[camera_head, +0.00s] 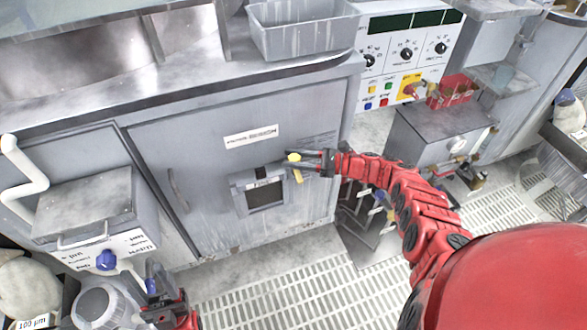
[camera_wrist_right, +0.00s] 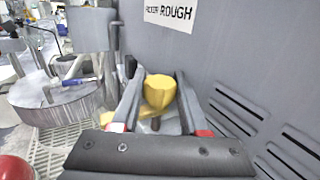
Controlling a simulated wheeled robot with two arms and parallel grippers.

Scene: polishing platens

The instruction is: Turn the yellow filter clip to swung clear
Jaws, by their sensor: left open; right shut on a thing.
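The yellow filter clip (camera_head: 297,174) is on the grey cabinet front, at the upper right corner of a framed dark filter opening (camera_head: 265,195). Its rounded end shows at the top and a short arm points down, beside the opening's right edge. My right gripper (camera_head: 300,160) comes in from the right and is shut on the clip. In the right wrist view the yellow clip (camera_wrist_right: 160,92) sits between the two fingers, and its lower part is partly hidden by the gripper. My left gripper (camera_head: 158,302) is low at the left, open and partly cut off by the frame's edge.
A grey tray (camera_head: 300,28) sits on the worktop. Slotted floor grating (camera_head: 270,295) lies below.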

